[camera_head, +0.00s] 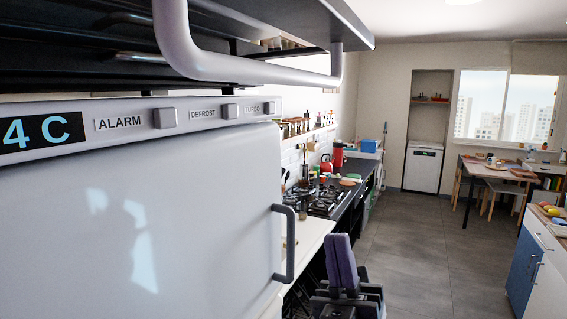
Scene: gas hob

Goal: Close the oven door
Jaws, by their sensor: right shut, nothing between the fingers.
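A dark flat panel (350,22) with a thick pale bar handle (250,70) juts out across the top left, close to the camera. It looks like the oven door, lying open and roughly level, seen from below; its left part is cut off by the frame. The oven's inside does not show clearly. My right gripper (342,250) is at the bottom centre, below and apart from the panel and its handle. Its purple fingers point up, are shut together and hold nothing. My left gripper is not in view.
A white appliance front (140,220) with a "4 C" display and grey handle (285,243) fills the left. A counter with a gas hob (322,200) runs behind it. A table (490,171) and cabinet (530,265) stand right. The grey floor (420,240) between is clear.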

